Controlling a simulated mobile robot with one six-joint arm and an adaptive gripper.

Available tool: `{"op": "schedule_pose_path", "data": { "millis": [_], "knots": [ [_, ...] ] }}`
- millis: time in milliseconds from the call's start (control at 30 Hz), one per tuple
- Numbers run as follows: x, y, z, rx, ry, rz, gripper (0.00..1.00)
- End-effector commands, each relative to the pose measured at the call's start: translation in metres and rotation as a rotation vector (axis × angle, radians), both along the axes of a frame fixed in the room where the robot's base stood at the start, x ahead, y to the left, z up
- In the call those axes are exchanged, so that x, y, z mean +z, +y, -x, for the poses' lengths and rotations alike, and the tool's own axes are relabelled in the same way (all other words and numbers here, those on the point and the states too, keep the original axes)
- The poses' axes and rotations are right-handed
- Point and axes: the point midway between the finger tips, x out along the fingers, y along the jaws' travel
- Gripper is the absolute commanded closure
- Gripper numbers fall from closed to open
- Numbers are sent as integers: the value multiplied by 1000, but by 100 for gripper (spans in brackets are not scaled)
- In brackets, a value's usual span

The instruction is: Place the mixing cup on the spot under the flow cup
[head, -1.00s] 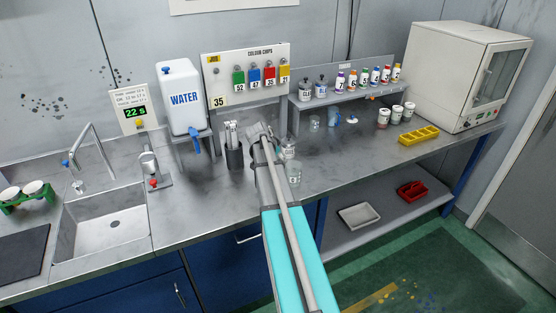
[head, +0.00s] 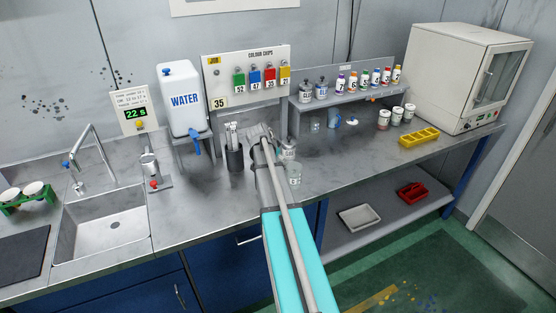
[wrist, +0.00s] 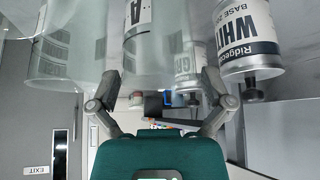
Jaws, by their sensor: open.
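A clear mixing cup (head: 295,176) stands on the bench just right of my arm's end in the head view. Clear cup walls also fill the upper left of the wrist view (wrist: 62,55), close to my fingers. My gripper (wrist: 163,80) is open, its fingers apart, with clear walls and labelled cans beyond them. I cannot tell whether it touches the cup. What looks like the flow cup (head: 148,160) is on a small stand with a red part low on it, between the sink and the water tank. The spot under it is too small to make out.
A white water tank (head: 184,98) and a dark holder of tools (head: 234,157) stand left of my arm. A white can (wrist: 246,38) is close at upper right in the wrist view. A yellow tray (head: 419,137) lies farther right. Bench before the tank is clear.

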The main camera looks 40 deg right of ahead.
Motion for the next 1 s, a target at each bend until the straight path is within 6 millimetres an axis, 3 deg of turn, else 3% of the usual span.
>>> {"op": "schedule_pose_path", "data": {
  "millis": [1000],
  "knots": [
    [79,47,9,-1,1,0,0]
  ]
}}
